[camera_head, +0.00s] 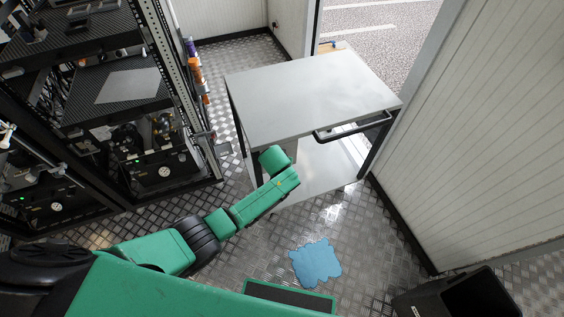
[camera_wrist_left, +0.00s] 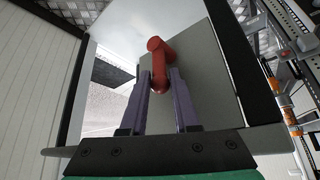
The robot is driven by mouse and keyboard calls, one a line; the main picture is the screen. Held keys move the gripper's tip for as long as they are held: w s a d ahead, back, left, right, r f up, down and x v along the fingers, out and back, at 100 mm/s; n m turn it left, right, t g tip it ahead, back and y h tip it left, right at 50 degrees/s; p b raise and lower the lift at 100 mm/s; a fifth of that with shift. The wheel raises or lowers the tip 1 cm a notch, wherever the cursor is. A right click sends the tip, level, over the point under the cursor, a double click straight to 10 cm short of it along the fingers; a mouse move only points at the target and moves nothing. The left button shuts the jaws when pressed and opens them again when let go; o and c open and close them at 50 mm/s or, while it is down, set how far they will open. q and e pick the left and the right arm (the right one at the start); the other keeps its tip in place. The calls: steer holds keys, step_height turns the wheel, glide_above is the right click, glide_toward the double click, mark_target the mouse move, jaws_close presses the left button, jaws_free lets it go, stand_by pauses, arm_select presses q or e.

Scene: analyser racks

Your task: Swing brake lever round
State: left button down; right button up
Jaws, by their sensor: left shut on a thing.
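The red brake lever (camera_wrist_left: 158,47) shows in the left wrist view, with a rounded end and a bent arm. My left gripper (camera_wrist_left: 160,80) has its two purple fingers on either side of the lever and is shut on it. In the head view my green left arm reaches to the near left edge of the grey cart (camera_head: 300,92), and its gripper is hidden there. The lever is also hidden in the head view. My right gripper is in neither view.
Equipment racks (camera_head: 180,95) stand close on the left of the cart. A black handle (camera_head: 352,128) sticks out from the cart's near right side. A blue cloth (camera_head: 315,263) lies on the metal floor. A black bin (camera_head: 462,297) stands at the lower right, near the white wall (camera_head: 490,130).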

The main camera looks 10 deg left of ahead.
arm_select(q)
steer(key=c, duration=1)
jaws_free()
steer(key=shift+s+d+r+p, duration=0.1)
steer(key=shift+s+r+p, duration=0.2)
steer(key=shift+r, duration=0.2)
steer(key=p+v, duration=0.3)
steer(key=v, duration=1)
steer(key=shift+r, duration=0.15)
